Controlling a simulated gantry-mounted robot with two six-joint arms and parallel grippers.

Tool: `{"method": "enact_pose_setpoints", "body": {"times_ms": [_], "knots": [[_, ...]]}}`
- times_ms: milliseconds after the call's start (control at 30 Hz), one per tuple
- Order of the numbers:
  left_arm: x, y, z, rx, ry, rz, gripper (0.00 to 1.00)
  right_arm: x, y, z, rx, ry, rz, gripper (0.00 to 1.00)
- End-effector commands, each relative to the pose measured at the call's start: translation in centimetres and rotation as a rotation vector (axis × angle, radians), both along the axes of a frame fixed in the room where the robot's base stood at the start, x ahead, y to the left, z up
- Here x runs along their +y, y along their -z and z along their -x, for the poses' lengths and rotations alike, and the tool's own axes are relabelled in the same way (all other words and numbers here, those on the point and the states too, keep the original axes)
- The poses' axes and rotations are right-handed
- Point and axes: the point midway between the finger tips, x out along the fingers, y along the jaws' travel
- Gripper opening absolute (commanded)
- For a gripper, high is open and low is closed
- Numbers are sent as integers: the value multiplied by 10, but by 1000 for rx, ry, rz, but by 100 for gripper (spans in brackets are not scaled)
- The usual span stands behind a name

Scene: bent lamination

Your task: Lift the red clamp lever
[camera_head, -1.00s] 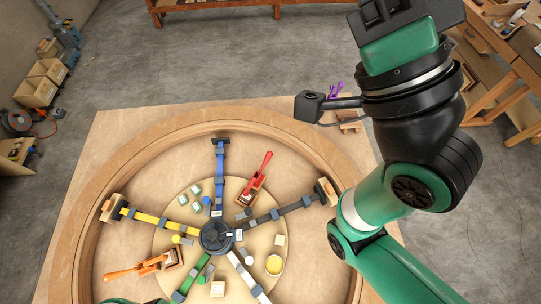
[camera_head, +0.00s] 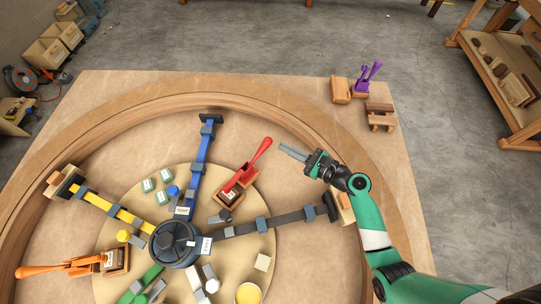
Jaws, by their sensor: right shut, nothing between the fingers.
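The red clamp lever (camera_head: 249,167) stands slanted up to the right from its wooden block (camera_head: 231,198) on the round board, between the blue and dark grey arms of the hub. My right gripper (camera_head: 285,150) comes in from the right with its fingers pointing left toward the red lever's upper end. It is shut and empty, and looks a little apart from the lever, though the exact gap in depth is hard to judge. My left gripper is not in view.
A curved wooden rim (camera_head: 268,95) surrounds the board. The dark hub (camera_head: 174,244) has several coloured arms. An orange lever (camera_head: 42,270) lies at the left. A purple clamp (camera_head: 366,80) and wooden blocks (camera_head: 380,116) stand at the back right. Small blocks and a yellow cup (camera_head: 248,293) are nearby.

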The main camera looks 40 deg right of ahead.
Motion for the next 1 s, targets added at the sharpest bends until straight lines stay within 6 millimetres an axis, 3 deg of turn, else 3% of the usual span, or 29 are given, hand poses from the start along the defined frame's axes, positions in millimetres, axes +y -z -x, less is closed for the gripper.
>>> {"method": "enact_pose_setpoints", "body": {"times_ms": [33,100,200,667,833,1000], "knots": [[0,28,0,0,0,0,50,-9,45,13,32,33,-20,0],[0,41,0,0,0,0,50,-18,70,26,56,69,-35,0],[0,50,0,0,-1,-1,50,-27,86,35,70,99,-45,0],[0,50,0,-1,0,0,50,-32,85,34,69,110,-41,0],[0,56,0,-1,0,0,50,-29,90,15,69,107,-41,0],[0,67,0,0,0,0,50,-26,97,-18,67,106,-39,0]]}}
